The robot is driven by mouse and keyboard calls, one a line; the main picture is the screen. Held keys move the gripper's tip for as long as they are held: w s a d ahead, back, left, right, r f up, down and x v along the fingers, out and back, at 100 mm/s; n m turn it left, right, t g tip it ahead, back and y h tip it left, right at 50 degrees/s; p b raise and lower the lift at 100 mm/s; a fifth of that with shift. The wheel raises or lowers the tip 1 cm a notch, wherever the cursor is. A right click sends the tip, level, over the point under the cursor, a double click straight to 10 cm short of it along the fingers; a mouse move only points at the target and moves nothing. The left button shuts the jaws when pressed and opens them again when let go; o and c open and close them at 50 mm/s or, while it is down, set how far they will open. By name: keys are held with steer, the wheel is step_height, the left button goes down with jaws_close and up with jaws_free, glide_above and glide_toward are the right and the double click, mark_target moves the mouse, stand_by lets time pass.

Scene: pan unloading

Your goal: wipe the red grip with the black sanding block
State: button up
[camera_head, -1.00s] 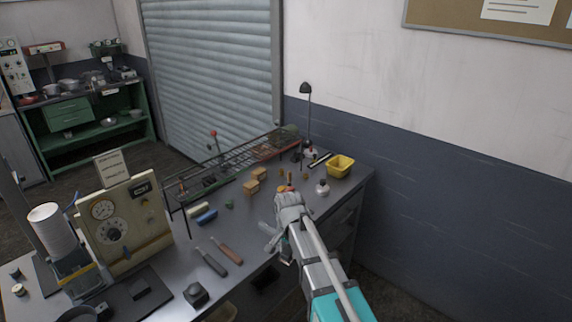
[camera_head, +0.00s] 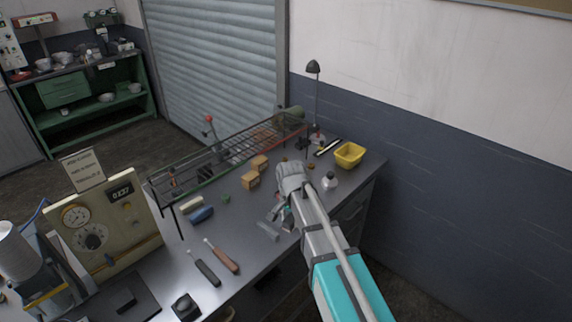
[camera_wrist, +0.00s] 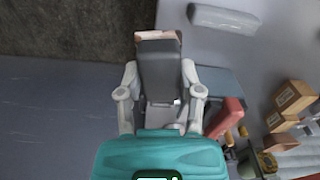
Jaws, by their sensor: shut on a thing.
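My gripper (camera_wrist: 160,85) is shut on the black sanding block (camera_wrist: 160,68), a dark block with a brownish far end held between the two pale fingers. In the wrist view, a red grip (camera_wrist: 226,117) lies just right of the fingers, apart from the block, beside a blue-grey surface. In the head view, my gripper (camera_head: 281,208) is over the front edge of the bench. The arm hides much of what is under it there, and I cannot clearly make out the block or the red grip.
A grey bar (camera_head: 268,231) lies on the bench (camera_head: 240,222) near my gripper. Wooden blocks (camera_head: 251,180), a yellow bin (camera_head: 349,155) and a wire rack (camera_head: 228,158) stand farther back. Two handled tools (camera_head: 221,256) lie to the left. A lamp (camera_head: 313,67) stands behind.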

steer(key=shift+w+d, duration=0.15)
steer(key=shift+w, duration=0.05)
steer(key=shift+w+r+p, duration=0.35)
steer(key=shift+w+r, duration=0.05)
steer(key=w+a+r+p, duration=0.5)
steer(key=w+r+p, duration=0.4)
steer(key=w, duration=0.3)
steer(key=shift+m, duration=0.3)
steer(key=shift+f, duration=0.1)
